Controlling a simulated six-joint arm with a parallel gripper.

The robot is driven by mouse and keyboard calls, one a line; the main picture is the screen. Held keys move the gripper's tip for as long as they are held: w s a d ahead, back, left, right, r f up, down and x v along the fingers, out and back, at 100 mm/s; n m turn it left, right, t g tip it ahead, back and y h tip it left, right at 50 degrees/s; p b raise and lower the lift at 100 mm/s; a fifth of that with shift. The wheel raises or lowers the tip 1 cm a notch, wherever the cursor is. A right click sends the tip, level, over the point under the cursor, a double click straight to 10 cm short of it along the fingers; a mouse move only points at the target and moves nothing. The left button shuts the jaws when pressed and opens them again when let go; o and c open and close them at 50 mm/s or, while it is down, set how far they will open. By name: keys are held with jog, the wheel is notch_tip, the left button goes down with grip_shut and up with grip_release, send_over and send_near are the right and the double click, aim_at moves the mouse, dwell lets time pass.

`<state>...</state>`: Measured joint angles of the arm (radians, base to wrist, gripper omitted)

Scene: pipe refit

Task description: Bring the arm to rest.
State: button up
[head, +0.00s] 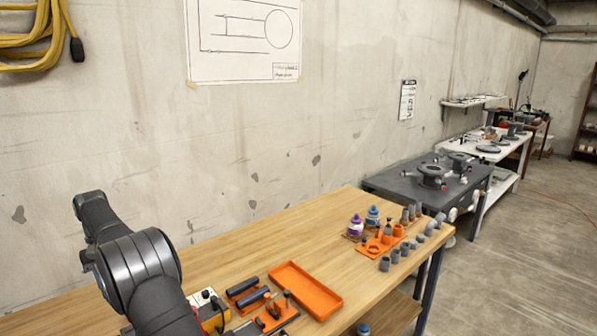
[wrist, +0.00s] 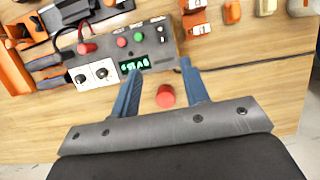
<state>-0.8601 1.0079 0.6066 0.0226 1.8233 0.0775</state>
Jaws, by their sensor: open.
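My gripper (wrist: 158,78) shows in the wrist view with its two blue fingers spread apart, and nothing is held between them. Beyond the fingers is a grey control box (wrist: 125,55) with a lit green display, knobs and coloured buttons. A round red piece (wrist: 165,96) shows in the gap between the fingers; I cannot tell how far below them it is. In the head view my arm stands at the lower left over the workbench, and the gripper itself is not visible there.
The wooden workbench (head: 225,255) holds an orange tray (head: 305,290), purple (head: 355,226) and blue (head: 373,217) bottles, an orange holder (head: 380,246) and several grey fittings (head: 396,256). The bench's back middle is clear. A concrete wall (head: 290,130) runs behind it.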

jog(key=x, duration=1.6)
jog(key=shift+s+d+t+y, duration=0.15)
jog(key=shift+t+y, duration=0.45)
jog(key=shift+s+d+t+y, duration=0.15)
jog(key=shift+s+t+y, duration=0.05)
jog(key=shift+t+y, duration=0.4)
notch_tip(320, 180, up, 17)
jog(key=shift+r, duration=0.2)
jog(key=o, duration=1.3)
jog(key=shift+w, duration=0.1)
jog(key=w+d+r+n+t+y, duration=0.1)
jog(key=w+d+r+n+t, duration=0.15)
jog(key=d+n, duration=0.45)
jog(key=w+d+r+n+t, duration=0.2)
jog(key=w+d+r+n, duration=0.15)
jog(key=n, duration=0.65)
jog(key=shift+n, duration=0.3)
jog(key=x, duration=1)
jog(key=shift+a+f, duration=0.2)
jog(key=shift+a, duration=0.15)
